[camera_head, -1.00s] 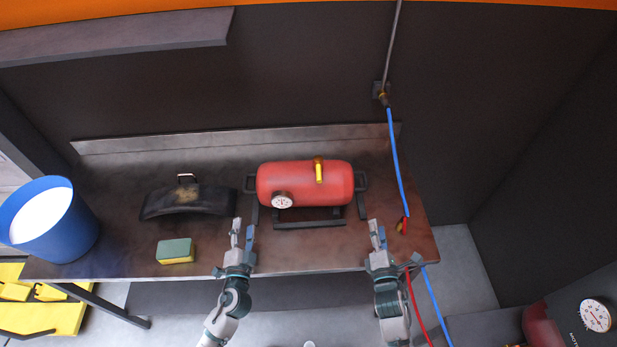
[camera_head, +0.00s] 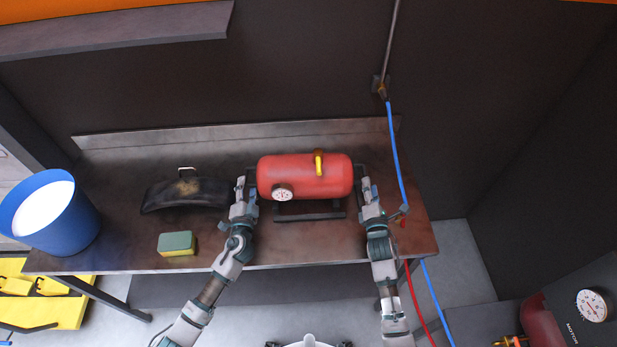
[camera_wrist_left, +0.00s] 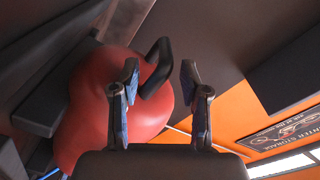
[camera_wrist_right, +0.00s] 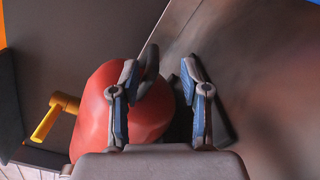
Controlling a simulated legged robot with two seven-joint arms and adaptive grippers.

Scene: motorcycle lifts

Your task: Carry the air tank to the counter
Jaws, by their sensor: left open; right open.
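The red air tank (camera_head: 305,178) lies on its side on the brown counter (camera_head: 120,235), with a white gauge on its front and a yellow valve on top. It has a dark handle at each end. My left gripper (camera_head: 243,190) is open at the tank's left end. In the left wrist view, the left handle (camera_wrist_left: 156,66) shows between or just behind its fingers (camera_wrist_left: 160,80). My right gripper (camera_head: 367,190) is open at the tank's right end. In the right wrist view, the red tank end (camera_wrist_right: 112,105) is beside its fingers (camera_wrist_right: 160,82), and the handle is partly hidden by a finger.
A black curved part (camera_head: 186,195) and a green-yellow sponge (camera_head: 177,243) lie left of the tank. A blue bucket (camera_head: 50,220) stands at the far left. A blue hose (camera_head: 395,150) hangs right of the tank, close to my right gripper. A red hose (camera_head: 414,300) hangs below the counter edge.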

